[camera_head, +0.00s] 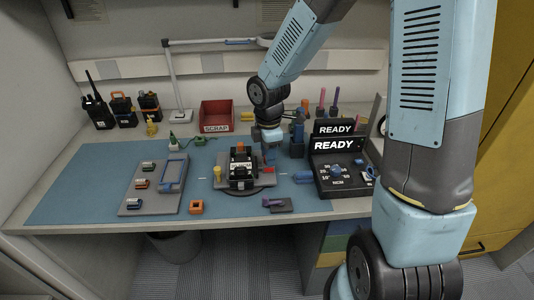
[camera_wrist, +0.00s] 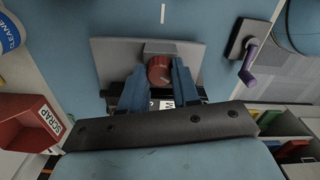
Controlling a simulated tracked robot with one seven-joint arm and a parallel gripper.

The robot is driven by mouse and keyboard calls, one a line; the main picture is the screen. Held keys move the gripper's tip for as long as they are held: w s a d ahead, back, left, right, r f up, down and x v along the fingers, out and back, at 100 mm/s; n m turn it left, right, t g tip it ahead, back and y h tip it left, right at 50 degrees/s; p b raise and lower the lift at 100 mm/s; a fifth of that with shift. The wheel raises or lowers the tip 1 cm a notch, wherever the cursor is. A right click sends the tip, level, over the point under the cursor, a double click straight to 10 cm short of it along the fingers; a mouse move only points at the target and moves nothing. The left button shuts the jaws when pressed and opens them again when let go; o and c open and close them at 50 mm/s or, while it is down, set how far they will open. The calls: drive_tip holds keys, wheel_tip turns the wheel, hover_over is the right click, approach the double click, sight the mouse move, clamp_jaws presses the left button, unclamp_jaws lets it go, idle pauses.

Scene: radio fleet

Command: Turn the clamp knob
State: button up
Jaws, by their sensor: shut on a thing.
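The clamp fixture is a grey plate (camera_wrist: 115,52) with a grey block and a round red clamp knob (camera_wrist: 159,68) in the wrist view. My gripper (camera_wrist: 159,76) has its two blue fingers on either side of the knob, shut on it. In the head view, my gripper (camera_head: 270,155) reaches down at the right side of the fixture, a black device (camera_head: 241,170) on a grey base. A yellow knob (camera_head: 217,173) stands at the fixture's left.
A red scrap bin (camera_head: 216,115) stands behind. A black READY console (camera_head: 335,172) is close on the right. A grey tray (camera_head: 150,200) with small parts lies left, and an orange block (camera_head: 196,207) and a purple-handled tool (camera_head: 275,202) lie in front. The mat's left part is clear.

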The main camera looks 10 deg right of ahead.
clamp_jaws()
drive_tip(key=shift+m, duration=1.2)
drive_tip(key=shift+w, duration=0.1)
drive_tip(key=o, duration=0.6)
unclamp_jaws()
drive_tip(key=shift+r, duration=0.15)
wheel_tip(320, 180, up, 13)
drive_tip(key=shift+r, duration=0.2)
